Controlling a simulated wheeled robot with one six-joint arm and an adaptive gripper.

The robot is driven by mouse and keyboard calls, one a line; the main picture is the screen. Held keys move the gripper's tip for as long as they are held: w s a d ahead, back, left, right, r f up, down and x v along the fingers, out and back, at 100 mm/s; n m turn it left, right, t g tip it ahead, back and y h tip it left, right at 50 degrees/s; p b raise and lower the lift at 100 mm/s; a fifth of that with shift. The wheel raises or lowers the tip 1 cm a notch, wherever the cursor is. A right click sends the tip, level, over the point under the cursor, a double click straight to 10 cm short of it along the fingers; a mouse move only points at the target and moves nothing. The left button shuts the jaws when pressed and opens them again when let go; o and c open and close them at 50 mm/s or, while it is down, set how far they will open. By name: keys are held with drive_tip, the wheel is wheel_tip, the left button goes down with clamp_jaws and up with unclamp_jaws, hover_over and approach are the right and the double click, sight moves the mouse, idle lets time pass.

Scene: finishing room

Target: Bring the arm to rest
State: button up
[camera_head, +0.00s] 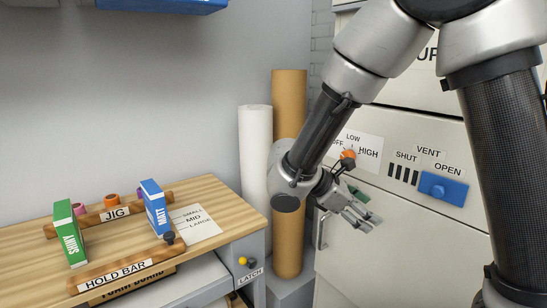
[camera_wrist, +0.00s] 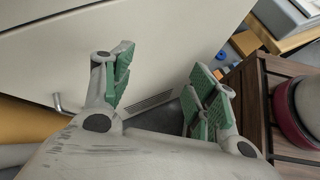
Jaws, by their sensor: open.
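My arm reaches in from the upper right of the head view and bends down in front of the cream cabinet. My gripper (camera_head: 352,208) is open and empty, beside the cabinet's metal handle (camera_head: 320,230). In the wrist view my gripper (camera_wrist: 160,95) shows its green-padded fingers spread wide with nothing between them. The cabinet front (camera_wrist: 170,40) lies beyond the fingers in that view. Whether any finger touches the cabinet cannot be told.
An orange selector knob (camera_head: 347,154) and a blue vent slider (camera_head: 443,189) are on the cabinet. Brown (camera_head: 289,110) and white (camera_head: 255,150) rolls stand left of the arm. A wooden bench (camera_head: 205,190) holds a jig, hold bar and boxes. A slatted wooden surface (camera_wrist: 262,110) is at right in the wrist view.

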drive_tip(key=s+d+r+m+t+y, duration=0.1)
drive_tip(key=s+d+r+m+y, duration=0.4)
drive_tip(key=s+d+m, duration=0.2)
drive_tip(key=s+d+r+m+t+y, duration=0.1)
drive_tip(key=s+d+r+m+y, duration=0.4)
drive_tip(key=s+d+m, duration=0.2)
drive_tip(key=s+m, duration=0.2)
drive_tip(key=m, duration=0.1)
drive_tip(key=shift+s+r+t, duration=0.2)
drive_tip(key=shift+s+t, duration=0.05)
drive_tip(key=shift+t, duration=0.05)
